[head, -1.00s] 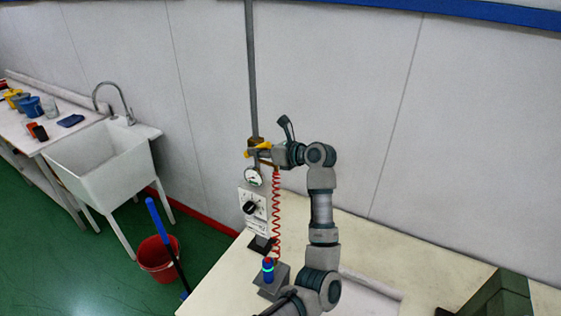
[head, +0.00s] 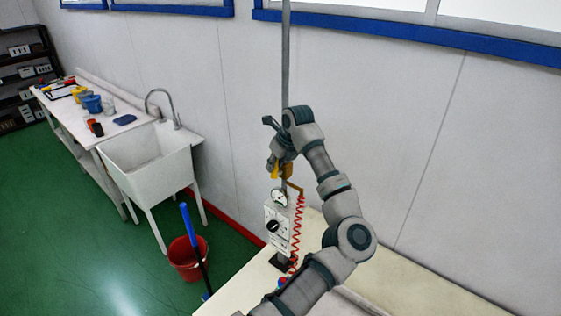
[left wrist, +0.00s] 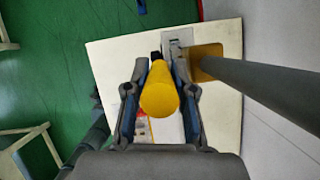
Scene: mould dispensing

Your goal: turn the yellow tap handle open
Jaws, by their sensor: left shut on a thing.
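The yellow tap handle (head: 275,170) is on the valve at the grey vertical pipe (head: 285,60) and points roughly downward. My left gripper (head: 277,162) is at the handle and partly hides it. In the left wrist view, the round yellow end of the handle (left wrist: 160,92) sits between the two fingers of my left gripper (left wrist: 159,100), which are shut on it. The pipe (left wrist: 265,83) runs off to the right there. My right gripper is not in view.
A round gauge (head: 279,196) and a panel with a black knob (head: 273,226) are below the valve. A red coiled hose (head: 297,235) hangs beside them. A white sink (head: 150,170), red bucket (head: 187,262) and open green floor lie to the left.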

